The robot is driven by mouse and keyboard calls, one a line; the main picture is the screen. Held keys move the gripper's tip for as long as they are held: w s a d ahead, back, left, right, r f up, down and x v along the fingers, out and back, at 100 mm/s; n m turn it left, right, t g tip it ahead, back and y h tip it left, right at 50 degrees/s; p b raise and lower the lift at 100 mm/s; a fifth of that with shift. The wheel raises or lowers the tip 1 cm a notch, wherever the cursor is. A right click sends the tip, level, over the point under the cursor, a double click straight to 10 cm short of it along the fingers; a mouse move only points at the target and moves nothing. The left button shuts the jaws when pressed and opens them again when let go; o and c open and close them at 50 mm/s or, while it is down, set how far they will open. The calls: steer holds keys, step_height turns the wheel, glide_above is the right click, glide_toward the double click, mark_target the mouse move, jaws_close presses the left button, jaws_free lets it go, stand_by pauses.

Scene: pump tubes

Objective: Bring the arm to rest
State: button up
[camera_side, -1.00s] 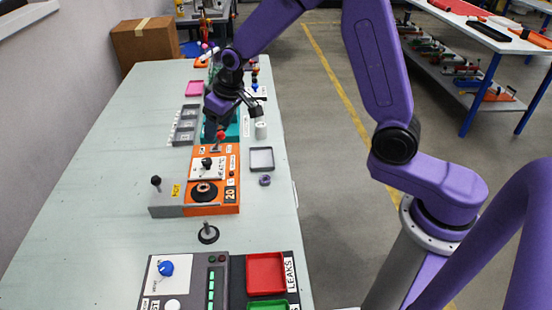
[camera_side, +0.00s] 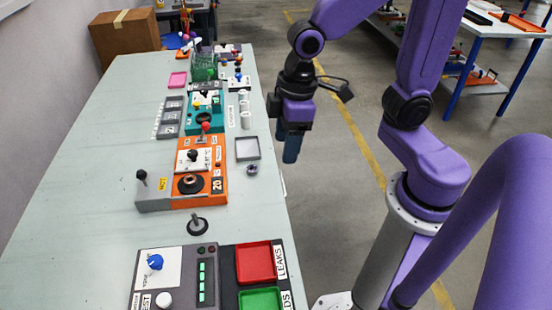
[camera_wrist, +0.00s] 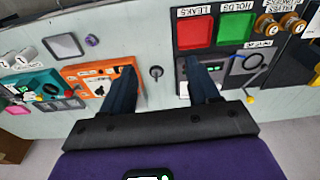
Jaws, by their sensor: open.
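My gripper (camera_side: 291,146) hangs to the right of the table, beyond its right edge, with its fingers pointing down. My purple arm stands on the right, with the upper links rising out of the side view.
The table (camera_side: 85,185) carries an orange station (camera_side: 203,165), a teal station (camera_side: 205,112), a grey tray (camera_side: 248,148), a red tray (camera_side: 254,262) and a green tray (camera_side: 261,299). A short upright post (camera_side: 198,226) stands between stations.

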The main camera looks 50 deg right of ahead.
steer(key=s+d+n, duration=0.3)
steer(key=s+d, duration=0.2)
steer(key=s, duration=0.6)
steer(key=shift+d+r+g+h, duration=0.2)
steer(key=shift+g+h, duration=0.1)
steer(key=shift+g, duration=0.1)
